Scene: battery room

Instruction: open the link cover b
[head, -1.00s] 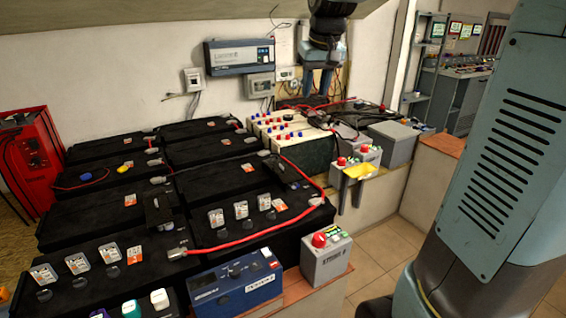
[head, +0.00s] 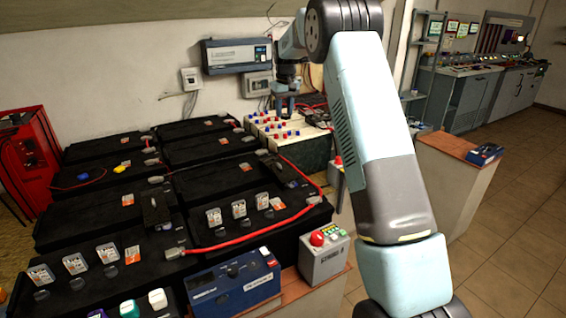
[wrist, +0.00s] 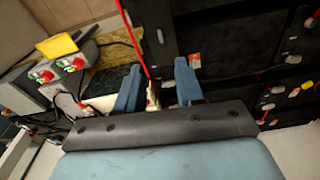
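Two small black covers sit on the black batteries in the head view. One cover (head: 155,208) is on the front left battery. The other cover (head: 286,171) is near the red cable at the right edge. I cannot read a letter on either, so I cannot tell which is link cover b. My gripper (head: 285,103) is above the white battery bank at the back, beyond both covers and apart from them. In the wrist view my gripper (wrist: 158,88) has its two blue fingers spread, with nothing held between them. I cannot make out a cover in the wrist view.
Red cables (head: 245,236) run over the batteries. A blue device (head: 235,283) and a grey box with a red button (head: 323,257) stand at the front. A red cabinet (head: 28,165) is at left. My arm hides part of the right side.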

